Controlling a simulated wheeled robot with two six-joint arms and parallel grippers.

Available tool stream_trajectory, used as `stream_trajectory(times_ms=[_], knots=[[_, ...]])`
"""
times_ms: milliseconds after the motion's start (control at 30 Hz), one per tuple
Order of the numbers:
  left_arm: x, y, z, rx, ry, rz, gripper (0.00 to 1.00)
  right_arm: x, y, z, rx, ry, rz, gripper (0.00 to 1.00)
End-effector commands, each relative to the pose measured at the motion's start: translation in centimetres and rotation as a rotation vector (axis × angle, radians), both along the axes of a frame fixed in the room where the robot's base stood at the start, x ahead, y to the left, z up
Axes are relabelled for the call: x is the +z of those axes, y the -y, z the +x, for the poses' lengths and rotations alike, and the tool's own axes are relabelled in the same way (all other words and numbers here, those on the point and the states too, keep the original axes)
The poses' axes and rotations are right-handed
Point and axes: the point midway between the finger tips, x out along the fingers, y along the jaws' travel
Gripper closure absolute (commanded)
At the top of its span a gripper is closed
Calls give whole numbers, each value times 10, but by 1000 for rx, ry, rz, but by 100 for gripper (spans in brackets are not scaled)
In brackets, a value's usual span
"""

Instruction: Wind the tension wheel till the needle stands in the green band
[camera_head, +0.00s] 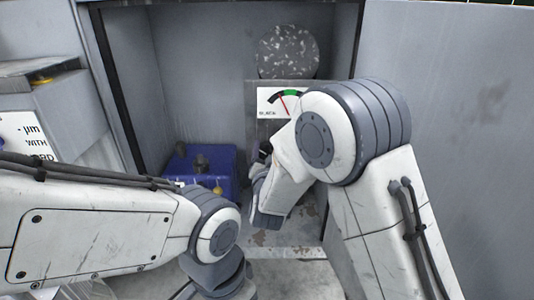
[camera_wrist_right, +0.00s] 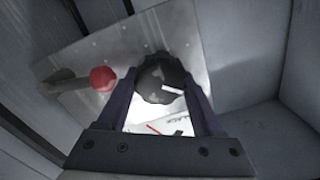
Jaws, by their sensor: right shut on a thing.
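The tension wheel (camera_wrist_right: 160,78) is a dark, lobed knob with a pale mark, on a scuffed metal plate in the right wrist view. My right gripper (camera_wrist_right: 162,88) is shut on it, one finger on each side. In the head view my right arm hides most of the wheel. The gauge (camera_head: 268,100) is a white dial with a green band at the top. Its red needle (camera_head: 284,104) leans left and its tip stands left of the green band, towards the "SLACK" side. My left arm comes in at lower left, its gripper out of sight.
A lever with a red ball (camera_wrist_right: 102,78) sticks out beside the wheel. A blue box (camera_head: 222,178) with knobs stands on the left of the bay. A speckled round disc (camera_head: 288,52) is above the gauge. Grey walls close in both sides.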

Motion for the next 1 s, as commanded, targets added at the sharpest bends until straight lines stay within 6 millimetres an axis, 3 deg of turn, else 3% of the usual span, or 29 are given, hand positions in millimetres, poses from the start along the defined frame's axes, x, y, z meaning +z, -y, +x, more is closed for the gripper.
stream_trajectory(times_ms=[500, 1000], knots=[[-25, 0, 0, 0, 0, 0, 20, -4, 2, -1, 0, -2, 390, 88], [-32, 0, 0, 0, 0, 0, 20, -4, 2, -1, 0, -4, 519, 88]])
